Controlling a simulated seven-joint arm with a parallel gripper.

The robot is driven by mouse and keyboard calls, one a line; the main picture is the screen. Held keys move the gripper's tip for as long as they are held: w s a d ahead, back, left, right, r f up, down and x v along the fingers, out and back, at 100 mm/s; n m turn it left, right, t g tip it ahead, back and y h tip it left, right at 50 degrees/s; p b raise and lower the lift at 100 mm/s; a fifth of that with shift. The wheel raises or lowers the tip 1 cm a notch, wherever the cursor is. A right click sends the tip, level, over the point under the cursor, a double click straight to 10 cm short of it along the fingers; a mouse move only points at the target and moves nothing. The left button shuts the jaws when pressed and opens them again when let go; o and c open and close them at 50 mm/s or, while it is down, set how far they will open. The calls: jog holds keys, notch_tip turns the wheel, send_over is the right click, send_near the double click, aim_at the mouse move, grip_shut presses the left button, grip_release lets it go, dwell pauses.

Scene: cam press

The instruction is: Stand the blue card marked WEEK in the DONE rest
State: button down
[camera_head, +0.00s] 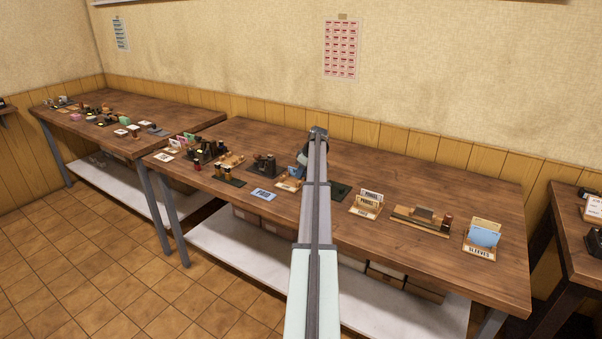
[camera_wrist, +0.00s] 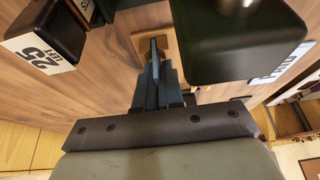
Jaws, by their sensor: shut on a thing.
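My gripper (camera_wrist: 153,84) is shut on a thin blue card (camera_wrist: 155,52), seen nearly edge-on in the wrist view. The card's marking cannot be read. A small wooden rest (camera_wrist: 142,44) lies just beyond the fingertips, around the card's far end in the picture. In the head view a blue card (camera_head: 301,173) shows beside my arm, at a small wooden rest (camera_head: 288,184) with a pale label too small to read. My arm hides part of this spot. Whether the card touches the rest cannot be told.
A blue PAID plate (camera_head: 263,195) lies at the front edge. A dark block (camera_head: 263,166) stands left of the rest. To the right are a card rest (camera_head: 366,207), a wooden tray (camera_head: 420,224) and a SLEEVES rest (camera_head: 480,252). A large dark body (camera_wrist: 232,45) is close in the wrist view.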

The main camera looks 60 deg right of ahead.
jog(key=shift+f, duration=0.1)
jog(key=c, duration=0.6)
grip_release()
jog(key=shift+r, duration=3.55)
